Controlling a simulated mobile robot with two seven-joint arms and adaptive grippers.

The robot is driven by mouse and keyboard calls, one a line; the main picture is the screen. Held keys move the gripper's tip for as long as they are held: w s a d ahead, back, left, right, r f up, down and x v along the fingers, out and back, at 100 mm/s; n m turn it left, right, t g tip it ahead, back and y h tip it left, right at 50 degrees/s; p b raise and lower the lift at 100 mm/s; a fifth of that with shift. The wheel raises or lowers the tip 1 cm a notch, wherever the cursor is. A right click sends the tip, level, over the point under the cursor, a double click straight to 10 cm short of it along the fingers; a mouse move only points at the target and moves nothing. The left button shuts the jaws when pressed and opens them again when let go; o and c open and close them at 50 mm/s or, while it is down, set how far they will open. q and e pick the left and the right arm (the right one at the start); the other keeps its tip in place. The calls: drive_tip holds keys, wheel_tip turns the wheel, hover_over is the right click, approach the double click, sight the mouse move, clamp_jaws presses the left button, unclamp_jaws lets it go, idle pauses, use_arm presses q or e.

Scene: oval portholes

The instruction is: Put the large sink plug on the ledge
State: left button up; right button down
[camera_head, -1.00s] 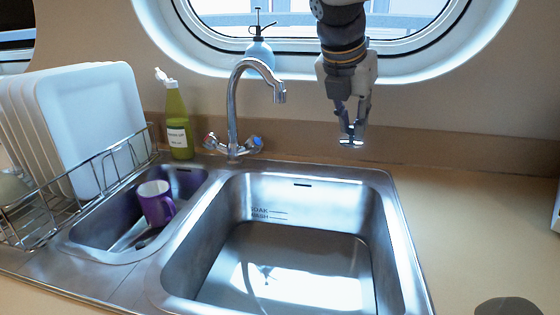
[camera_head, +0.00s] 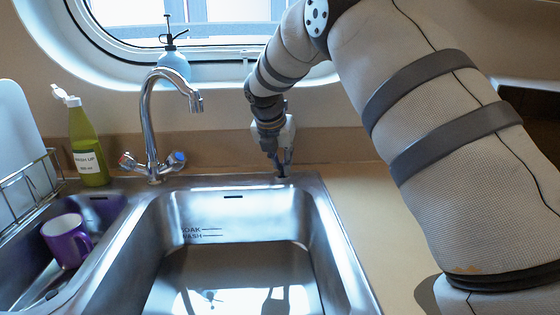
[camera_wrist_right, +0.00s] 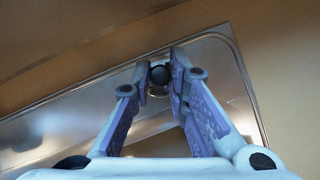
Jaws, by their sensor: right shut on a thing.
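My right gripper (camera_head: 283,168) is low over the back right corner of the steel sink, by the rim. In the right wrist view its fingers (camera_wrist_right: 160,78) are closed on a small dark round part (camera_wrist_right: 160,74), which I take to be the sink plug's knob. The plug's body is hard to tell from the shiny steel below, and whether it touches the steel is unclear. The steel ledge (camera_head: 215,183) runs along the back of the sink between the basin and the wall. My left gripper is not in view.
The tap (camera_head: 150,125) stands left of my gripper. A green bottle (camera_head: 87,145), a purple mug (camera_head: 66,240) in the small basin and a dish rack (camera_head: 30,180) are farther left. A blue spray bottle (camera_head: 173,66) stands at the window. The large basin (camera_head: 230,260) holds water.

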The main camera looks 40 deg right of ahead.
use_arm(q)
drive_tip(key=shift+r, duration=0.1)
use_arm(e)
drive_tip(key=shift+r, duration=0.1)
drive_tip(key=c, duration=1.6)
unclamp_jaws()
drive_tip(key=shift+o, duration=0.2)
